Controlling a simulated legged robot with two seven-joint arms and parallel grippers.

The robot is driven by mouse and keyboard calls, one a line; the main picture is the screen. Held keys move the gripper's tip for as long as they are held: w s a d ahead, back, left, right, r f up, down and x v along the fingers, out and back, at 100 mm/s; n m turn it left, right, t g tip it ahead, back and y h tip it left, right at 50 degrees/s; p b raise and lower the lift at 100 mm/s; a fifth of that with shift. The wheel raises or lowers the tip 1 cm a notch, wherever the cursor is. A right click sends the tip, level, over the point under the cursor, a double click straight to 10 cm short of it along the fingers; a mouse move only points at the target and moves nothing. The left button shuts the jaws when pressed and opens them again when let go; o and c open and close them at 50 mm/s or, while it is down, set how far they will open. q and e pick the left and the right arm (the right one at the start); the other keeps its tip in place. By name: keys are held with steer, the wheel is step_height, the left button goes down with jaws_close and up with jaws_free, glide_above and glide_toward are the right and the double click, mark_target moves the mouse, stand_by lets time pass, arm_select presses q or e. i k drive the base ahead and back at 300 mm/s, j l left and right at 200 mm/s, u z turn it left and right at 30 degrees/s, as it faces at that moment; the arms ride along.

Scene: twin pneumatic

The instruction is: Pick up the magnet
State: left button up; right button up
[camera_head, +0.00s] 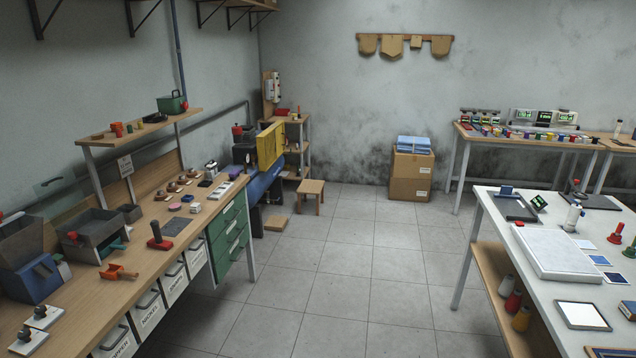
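I cannot single out the magnet with certainty. An orange-red scoop-like tool (118,272) lies nearer on the same bench. Small red and green handled pieces, a red one (616,233) and a green one (630,248), stand on the white table (520,290) at the right. Neither of my grippers shows in the head view.
Grey open bins (92,230) and a blue machine (40,275) crowd the left bench. Drawers (230,235) are below it. A stool (311,194) and cardboard boxes (410,175) stand at the back. Tiled floor (330,275) between bench and white table is free.

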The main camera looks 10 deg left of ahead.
mark_target(157, 241)
steer(key=i+u, duration=0.15)
steer(key=i, duration=0.35)
steer(key=i+u, duration=0.2)
steer(key=i, duration=0.3)
steer(key=i+l+u, duration=0.15)
steer(key=i, duration=0.35)
steer(key=i+l+u, duration=0.2)
steer(key=i, duration=0.25)
steer(key=i+l+u, duration=0.15)
steer(key=i, duration=0.35)
